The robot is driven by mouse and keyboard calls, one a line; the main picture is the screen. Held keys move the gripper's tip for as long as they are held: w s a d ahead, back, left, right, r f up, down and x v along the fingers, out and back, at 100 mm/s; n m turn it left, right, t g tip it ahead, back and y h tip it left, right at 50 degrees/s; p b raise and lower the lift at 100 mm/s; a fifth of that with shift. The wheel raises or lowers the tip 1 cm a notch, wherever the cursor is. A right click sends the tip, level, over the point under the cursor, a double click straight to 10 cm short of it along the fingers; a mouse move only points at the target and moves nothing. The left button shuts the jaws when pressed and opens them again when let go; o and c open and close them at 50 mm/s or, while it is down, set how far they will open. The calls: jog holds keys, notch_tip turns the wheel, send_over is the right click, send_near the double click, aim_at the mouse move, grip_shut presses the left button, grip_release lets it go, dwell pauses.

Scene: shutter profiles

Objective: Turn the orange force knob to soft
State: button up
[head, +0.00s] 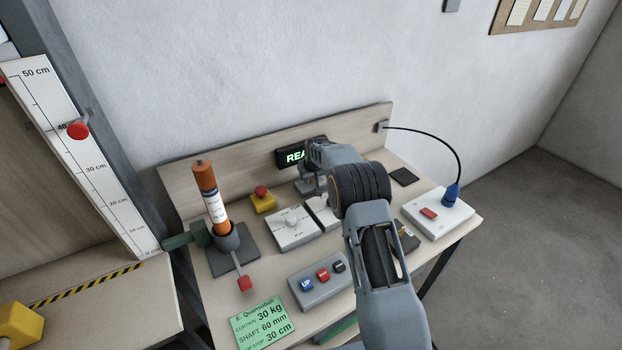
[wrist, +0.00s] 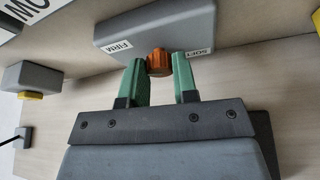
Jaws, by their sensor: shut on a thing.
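The orange knob (wrist: 159,62) sits on the edge of a grey box (wrist: 160,28) in the wrist view. The box has a FIRM label (wrist: 118,46) on the left of the knob and a SOFT label (wrist: 199,53) on the right. My gripper (wrist: 159,70) is shut on the knob, with one green finger on each side of it. I cannot tell which label the knob points to. In the head view my arm hides the knob, and the wrist is over the back of the table, in front of the green-lit display (head: 294,157).
On the table (head: 262,325) are an orange tube in a stand (head: 208,195), a red-topped yellow button box (head: 262,200), white dial boxes (head: 292,228), a button box with UP (head: 320,283), and a white box with a red switch (head: 437,212). A height scale (head: 85,160) stands left.

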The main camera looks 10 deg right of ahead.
jog(key=n+b, duration=0.1)
jog(key=n, duration=0.1)
jog(key=n+y+b, duration=0.1)
jog(key=n+b, duration=0.1)
jog(key=shift+d+f+y, duration=0.15)
jog(key=shift+y, duration=0.15)
jog(key=n+g+y+b, duration=0.1)
jog(key=n, duration=0.2)
jog(key=shift+w+d+n, duration=0.1)
jog(key=shift+n, duration=0.3)
jog(key=n, duration=0.1)
jog(key=n+g+y+p, duration=0.1)
jog(key=n, duration=0.1)
jog(key=shift+r, duration=0.3)
jog(key=shift+w+d+n+g+p, duration=0.15)
jog(key=shift+n+g+p, duration=0.55)
jog(key=shift+n+p, duration=0.9)
jog(key=shift+f, duration=0.15)
jog(key=o, duration=0.9)
jog(key=shift+o, duration=0.2)
